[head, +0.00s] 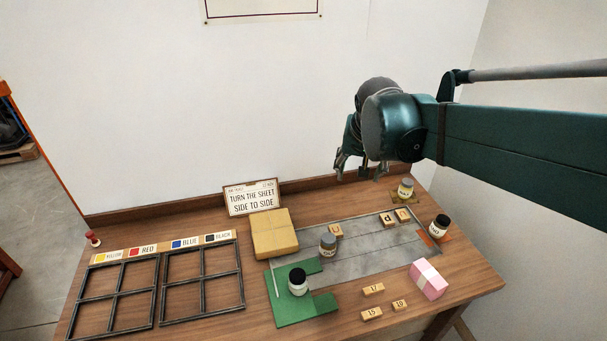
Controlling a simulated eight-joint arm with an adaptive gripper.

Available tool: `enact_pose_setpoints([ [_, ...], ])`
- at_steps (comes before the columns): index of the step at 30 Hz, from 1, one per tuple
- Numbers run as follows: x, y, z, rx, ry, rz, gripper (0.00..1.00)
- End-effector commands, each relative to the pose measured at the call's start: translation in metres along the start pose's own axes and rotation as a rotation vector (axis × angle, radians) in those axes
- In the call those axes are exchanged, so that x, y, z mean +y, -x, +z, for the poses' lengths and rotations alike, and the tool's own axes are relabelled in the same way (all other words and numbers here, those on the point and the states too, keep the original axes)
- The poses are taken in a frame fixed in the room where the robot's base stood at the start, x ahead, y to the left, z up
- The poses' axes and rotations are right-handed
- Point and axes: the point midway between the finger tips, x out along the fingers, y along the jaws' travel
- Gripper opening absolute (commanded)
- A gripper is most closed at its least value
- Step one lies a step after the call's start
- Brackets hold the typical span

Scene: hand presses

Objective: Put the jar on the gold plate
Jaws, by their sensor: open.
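My gripper (360,174) is open and empty, raised above the back of the table, its fingers pointing down. A jar with a grey lid (328,245) stands upright on the grey sheet. A jar with a black lid (298,283) stands on a green board. A yellow-labelled jar with a grey lid (405,188) stands at the back right, on or beside a small gold-brown patch (396,198), perhaps the gold plate. Another black-lidded jar (440,227) stands at the right by a copper-orange patch (427,240). My gripper touches no jar.
A cardboard box (274,234) stands left of the grey sheet (365,262), before a sign (252,198). Several lettered and numbered wooden tiles (373,289) lie around. A pink box (428,280) is at right. Black grid frames (202,282) and a red-topped stamp (93,239) are at left.

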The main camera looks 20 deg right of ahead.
Motion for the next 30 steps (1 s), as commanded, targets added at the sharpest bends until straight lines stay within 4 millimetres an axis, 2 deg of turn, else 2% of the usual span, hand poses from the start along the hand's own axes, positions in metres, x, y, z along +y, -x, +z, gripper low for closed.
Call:
enact_pose_setpoints([
  [1,-0.001,0.005,0.012,0.004,0.022,-0.011,0.52],
  [15,-0.011,0.041,0.101,0.056,0.232,-0.109,0.52],
  [24,-0.012,0.051,0.159,0.096,0.362,-0.167,0.52],
  [30,-0.012,0.054,0.188,0.120,0.431,-0.198,0.52],
])
